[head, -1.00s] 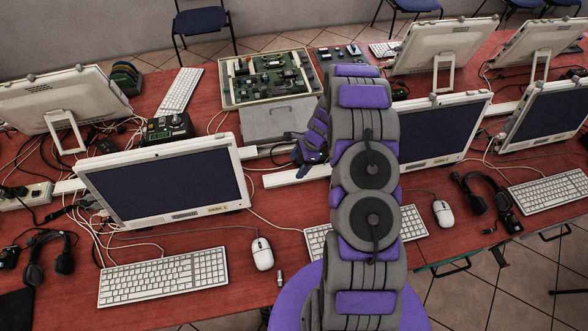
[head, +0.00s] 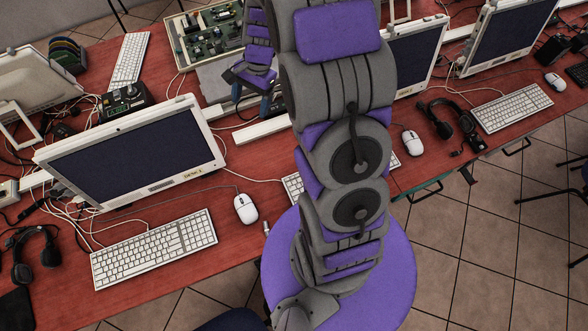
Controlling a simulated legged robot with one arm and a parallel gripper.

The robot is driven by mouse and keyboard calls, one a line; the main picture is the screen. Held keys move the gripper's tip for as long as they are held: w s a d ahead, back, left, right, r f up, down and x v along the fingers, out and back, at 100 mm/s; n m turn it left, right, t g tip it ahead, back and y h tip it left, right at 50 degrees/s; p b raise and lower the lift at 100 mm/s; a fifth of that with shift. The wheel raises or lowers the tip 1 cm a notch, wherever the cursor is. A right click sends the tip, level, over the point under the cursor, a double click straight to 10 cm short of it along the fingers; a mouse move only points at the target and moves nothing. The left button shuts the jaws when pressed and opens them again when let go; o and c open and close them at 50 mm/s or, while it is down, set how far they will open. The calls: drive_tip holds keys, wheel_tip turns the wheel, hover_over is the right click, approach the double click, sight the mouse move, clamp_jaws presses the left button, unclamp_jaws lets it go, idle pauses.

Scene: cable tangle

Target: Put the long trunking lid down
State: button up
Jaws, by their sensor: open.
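A long white strip, which looks like the trunking lid (head: 261,130), lies on the red table between the monitors. Its right end is hidden behind my arm. My gripper (head: 251,97) is open in the head view, with its fingers pointing down and spread apart. In the picture it is just above the white strip, with a gap between them. Nothing shows between its fingers.
A monitor (head: 135,152) stands left of the strip and another (head: 412,60) to its right. A tray of circuit boards (head: 185,62) lies behind. Loose cables, a keyboard (head: 155,249) and a mouse (head: 245,208) occupy the table.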

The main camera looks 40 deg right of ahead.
drive_tip(key=s+a+r+n+g+h, duration=0.1)
drive_tip(key=s+a+r+n, duration=0.25)
drive_tip(key=s+r, duration=0.35)
drive_tip(key=s+a+r+n+h, duration=0.1)
drive_tip(key=s+a+r+n, duration=0.25)
drive_tip(key=s, duration=0.45)
drive_tip(key=s+r+n+h, duration=0.1)
drive_tip(key=s+r+n, duration=0.1)
drive_tip(key=s, duration=0.5)
drive_tip(key=s+r+n, duration=0.2)
drive_tip(key=s+n, duration=0.1)
drive_tip(key=s, duration=0.4)
drive_tip(key=shift+s+d+n+h, duration=0.35)
drive_tip(key=shift+d+n+h, duration=0.05)
drive_tip(key=shift+d, duration=0.05)
wheel_tip(320, 180, down, 3)
drive_tip(key=shift+r+b, duration=0.2)
drive_tip(key=shift+b, duration=1.05)
drive_tip(key=shift+c, duration=0.2)
